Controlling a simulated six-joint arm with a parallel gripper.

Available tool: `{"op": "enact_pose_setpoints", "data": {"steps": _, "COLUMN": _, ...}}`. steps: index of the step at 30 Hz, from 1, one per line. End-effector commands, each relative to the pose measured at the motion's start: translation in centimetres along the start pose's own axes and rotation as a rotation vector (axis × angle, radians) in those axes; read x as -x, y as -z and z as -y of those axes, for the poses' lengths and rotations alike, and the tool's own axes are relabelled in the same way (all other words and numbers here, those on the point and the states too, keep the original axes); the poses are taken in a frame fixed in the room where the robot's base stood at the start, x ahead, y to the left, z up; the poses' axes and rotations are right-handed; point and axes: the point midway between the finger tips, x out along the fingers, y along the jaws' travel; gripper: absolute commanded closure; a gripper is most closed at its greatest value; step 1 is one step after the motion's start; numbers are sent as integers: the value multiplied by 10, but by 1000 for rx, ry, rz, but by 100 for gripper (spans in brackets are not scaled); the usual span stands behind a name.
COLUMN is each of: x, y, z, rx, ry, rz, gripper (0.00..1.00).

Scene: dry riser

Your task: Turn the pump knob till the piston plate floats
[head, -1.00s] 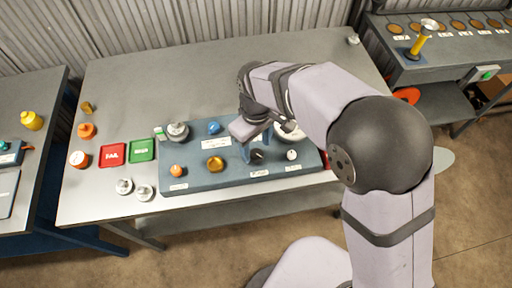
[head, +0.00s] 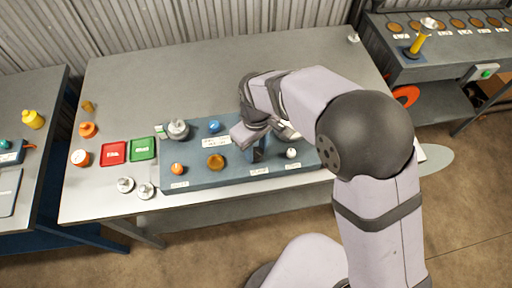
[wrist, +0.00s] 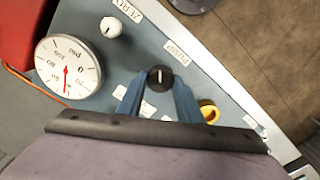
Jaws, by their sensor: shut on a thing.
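The pump knob, a black round knob with a white line (wrist: 160,74), sits beside the PUMP label on the blue panel. My gripper (wrist: 159,84) has its two blue fingers on either side of the knob and is shut on it. In the head view my gripper (head: 259,152) reaches down to the panel (head: 190,180), and its fingers hide most of the knob. A silver metal piece (head: 178,127), probably the piston plate, stands at the panel's back left. I cannot tell if it floats. A white dial gauge (wrist: 68,67) has its red needle pointing down.
A white ZERO knob (wrist: 111,27) and a brass knob (wrist: 209,113) flank the pump knob. Red (head: 114,152) and green (head: 143,149) trays lie left of the panel, with silver weights (head: 146,190) in front. The table's back left is clear.

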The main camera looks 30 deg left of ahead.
Motion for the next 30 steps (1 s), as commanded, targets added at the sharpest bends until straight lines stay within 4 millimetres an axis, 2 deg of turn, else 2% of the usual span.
{"op": "enact_pose_setpoints", "data": {"steps": 8, "x": 1, "y": 0, "z": 0, "rx": -180, "ry": 0, "rz": 0, "gripper": 90}}
{"op": "enact_pose_setpoints", "data": {"steps": 17, "x": 1, "y": 1, "z": 0, "rx": -196, "ry": 0, "rz": -1, "gripper": 90}}
{"op": "enact_pose_setpoints", "data": {"steps": 18, "x": 1, "y": 1, "z": 0, "rx": -195, "ry": 0, "rz": -1, "gripper": 63}}
{"op": "enact_pose_setpoints", "data": {"steps": 20, "x": 1, "y": 1, "z": 0, "rx": -195, "ry": 0, "rz": -1, "gripper": 49}}
{"op": "enact_pose_setpoints", "data": {"steps": 30, "x": 2, "y": 1, "z": 0, "rx": -194, "ry": 0, "rz": -1, "gripper": 49}}
